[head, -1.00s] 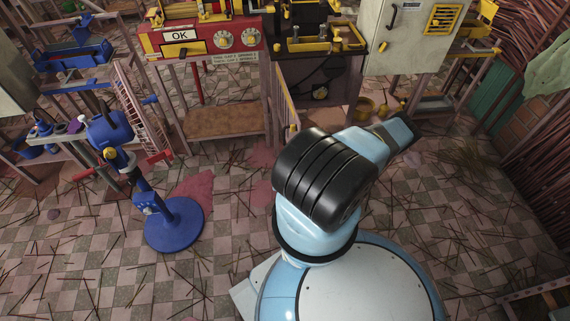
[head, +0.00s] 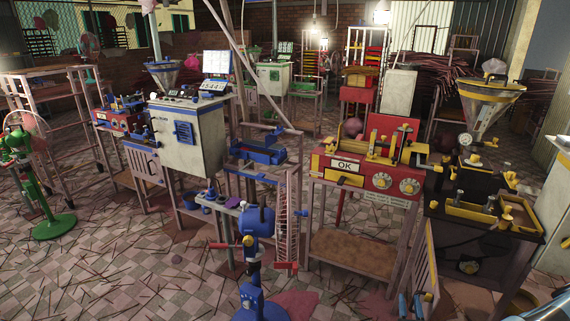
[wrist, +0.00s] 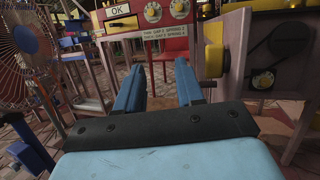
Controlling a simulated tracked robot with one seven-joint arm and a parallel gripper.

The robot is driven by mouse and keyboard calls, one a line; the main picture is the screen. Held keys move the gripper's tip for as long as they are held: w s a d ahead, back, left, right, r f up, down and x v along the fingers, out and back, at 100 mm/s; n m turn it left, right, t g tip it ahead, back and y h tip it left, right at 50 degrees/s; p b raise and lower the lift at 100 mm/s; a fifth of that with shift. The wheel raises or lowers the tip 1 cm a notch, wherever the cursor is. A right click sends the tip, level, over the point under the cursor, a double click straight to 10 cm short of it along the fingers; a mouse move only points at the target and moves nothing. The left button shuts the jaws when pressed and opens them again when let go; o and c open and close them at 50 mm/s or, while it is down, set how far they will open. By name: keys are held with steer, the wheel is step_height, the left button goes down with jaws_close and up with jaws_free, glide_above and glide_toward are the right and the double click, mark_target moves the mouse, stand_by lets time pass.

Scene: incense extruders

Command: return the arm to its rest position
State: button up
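My gripper (wrist: 158,85) shows in the wrist view with its two blue fingers spread apart and nothing between them. It points toward the red machine with the OK sign (wrist: 120,10), which stands beyond the fingertips. In the head view, blue finger-like tips (head: 411,305) at the bottom edge look like part of my gripper, in front of the red machine (head: 365,165). Most of my arm is outside the head view, so its full pose is hidden.
A blue pedestal fan (head: 258,228) stands at the front middle. A black and yellow machine (head: 480,215) is at the right, close to the gripper. A fan (wrist: 20,70) is at the wrist view's left. A green fan (head: 22,165) stands far left. Sticks litter the checkered floor.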

steer(key=w+a+r+n+g+y, duration=0.2)
steer(key=a+r+n+g+y, duration=0.4)
steer(key=r+n+y, duration=0.5)
steer(key=w+a+r+n+g+y, duration=0.1)
steer(key=a+r+n+g+y, duration=0.45)
steer(key=r+n+y, duration=0.6)
steer(key=s+a+r+n+g+h, duration=0.65)
steer(key=r+n+g, duration=0.3)
steer(key=g, duration=0.25)
steer(key=s+d+r+n+t+h, duration=0.1)
steer(key=s+r+t+h, duration=0.3)
steer(key=r, duration=0.6)
steer(key=s+r+n+t+h, duration=0.4)
steer(key=s+r+h, duration=0.2)
steer(key=r+h, duration=0.2)
steer(key=shift+s+d+r+n, duration=0.3)
steer(key=shift+d+r, duration=0.05)
steer(key=shift+r, duration=0.65)
steer(key=shift+t, duration=0.25)
